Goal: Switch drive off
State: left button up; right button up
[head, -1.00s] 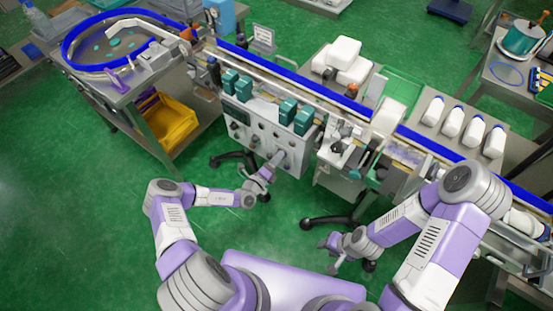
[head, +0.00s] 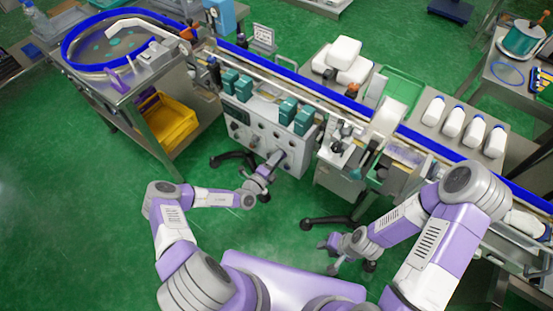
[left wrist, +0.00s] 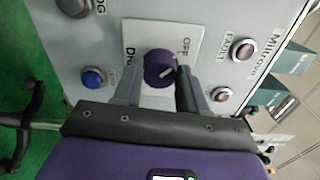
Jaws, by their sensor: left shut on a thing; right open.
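The drive switch is a round dark purple knob (left wrist: 159,68) with a white pointer line, on a white label plate (left wrist: 152,32) in the left wrist view. The plate reads OFF at its upper right and a partly hidden word starting with "D" at left. The pointer line slants right and slightly up, towards the OFF side. My left gripper (left wrist: 158,82) has one finger on each side of the knob and is shut on it. In the head view my left gripper (head: 275,161) is at the front of the control panel (head: 262,133). My right gripper (head: 329,256) is open and empty, low over the floor.
A blue button (left wrist: 94,78) and indicator lamps marked FAULT (left wrist: 242,49) and another (left wrist: 221,94) surround the knob. Teal units (head: 288,110) sit above the panel, below the conveyor (head: 290,71). Dark stand feet (head: 232,158) stick out near the floor. Green floor is clear at left.

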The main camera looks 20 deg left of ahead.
pick_arm(q)
jog(key=o, duration=1.1)
jog(key=shift+c, duration=0.2)
jog(key=shift+s, duration=0.1)
jog(key=p+v, duration=0.1)
jog(key=v, duration=0.6)
jog(key=shift+s, duration=0.2)
